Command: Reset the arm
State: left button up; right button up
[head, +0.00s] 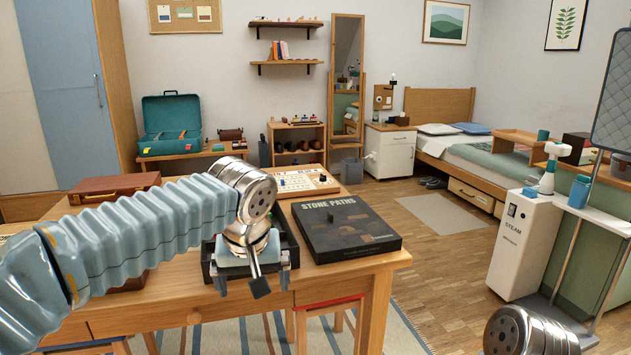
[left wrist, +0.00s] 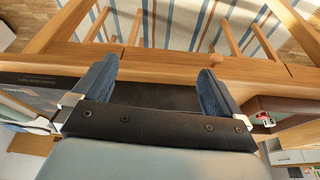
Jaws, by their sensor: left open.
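My left arm (head: 110,240) reaches in from the left over the wooden table. Its gripper (head: 254,278) points down at a black open tray (head: 207,262) near the table's front edge. In the left wrist view the two blue-grey fingers of this gripper (left wrist: 158,72) stand wide apart. The gripper and wrist hide much of the tray. A silver part of my right arm (head: 530,335) shows at the lower right; its gripper is outside the picture.
On the table (head: 345,272), a black "Stone Paths" box (head: 345,228) lies right of the tray. A game board (head: 300,183) lies behind, and a brown case (head: 115,187) at the left. A white steam unit (head: 520,245) stands at the right.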

pick_arm(q)
notch_tip(320, 180, down, 30)
jog(key=d+m+g+h, duration=0.2)
jog(key=d+g+h, duration=0.1)
jog(key=s+a+f+n+h, duration=0.1)
jog(key=s+a+f, duration=0.2)
jog(key=s+f, duration=1.5)
jog(key=shift+s+f+n+h, duration=0.3)
jog(key=shift+f+h, duration=0.1)
jog(key=shift+f, duration=0.5)
